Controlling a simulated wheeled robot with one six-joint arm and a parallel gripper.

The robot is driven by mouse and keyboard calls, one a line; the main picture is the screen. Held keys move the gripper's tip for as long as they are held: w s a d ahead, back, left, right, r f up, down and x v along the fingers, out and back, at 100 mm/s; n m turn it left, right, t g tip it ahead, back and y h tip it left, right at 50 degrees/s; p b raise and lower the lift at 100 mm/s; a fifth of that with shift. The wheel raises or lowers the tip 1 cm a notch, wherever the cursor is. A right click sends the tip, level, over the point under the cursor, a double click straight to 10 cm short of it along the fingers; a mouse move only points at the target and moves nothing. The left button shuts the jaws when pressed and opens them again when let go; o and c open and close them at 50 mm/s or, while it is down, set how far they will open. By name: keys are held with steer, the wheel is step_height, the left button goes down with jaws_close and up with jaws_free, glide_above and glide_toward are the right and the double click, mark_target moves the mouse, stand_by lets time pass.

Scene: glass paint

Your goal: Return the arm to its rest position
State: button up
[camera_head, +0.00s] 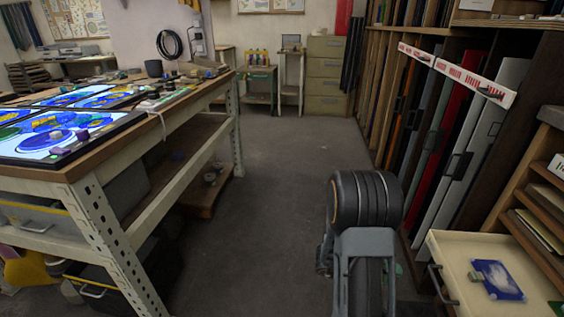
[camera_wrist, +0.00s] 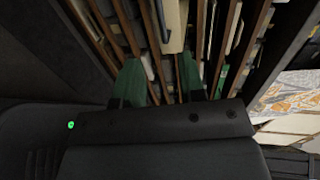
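My arm (camera_head: 366,205) stands up at the lower middle of the head view, in the aisle between the workbench and the rack. My gripper does not show in the head view. In the wrist view my gripper (camera_wrist: 160,72) has two green fingers set well apart, with a dark gap between them. It looks open, and I see nothing held. A cream upright piece (camera_wrist: 174,25) shows beyond the fingertips, among the brown slats of a rack.
A workbench (camera_head: 68,172) with glowing painted panels (camera_head: 62,137) is at left. A rack of upright sheets (camera_head: 440,140) is at right. An open cream drawer (camera_head: 450,262) holding a blue piece (camera_head: 497,279) juts out at lower right. The aisle floor (camera_head: 285,170) ahead is clear.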

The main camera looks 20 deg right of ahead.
steer(key=w+a+r+n+t+y+p, duration=0.2)
steer(key=w+a+r+n+t+p, duration=0.1)
steer(key=w+r+n+t+p, duration=0.4)
steer(key=w+a+r+n+t+y+p, duration=0.25)
steer(key=w+r+n+t+p, duration=0.25)
steer(key=w+r+t, duration=0.35)
steer(key=w+a+r+n+t+y+p, duration=0.2)
steer(key=w+a+r+n+y+p, duration=0.3)
steer(key=a+r+n, duration=0.5)
steer(key=s+a+r+n+g+y+p, duration=0.2)
steer(key=s+a+r+n+y+p, duration=0.4)
steer(key=a+r+n+p, duration=0.6)
steer(key=s+r+n+g+h+p, duration=0.1)
steer(key=s+r+n+g+p, duration=0.2)
steer(key=s+r+n, duration=0.4)
steer(key=s+r+g, duration=0.1)
steer(key=s, duration=0.3)
steer(key=shift+d+n+p, duration=0.15)
steer(key=shift+n+p, duration=0.2)
steer(key=shift+n, duration=0.05)
steer(key=shift+g, duration=0.25)
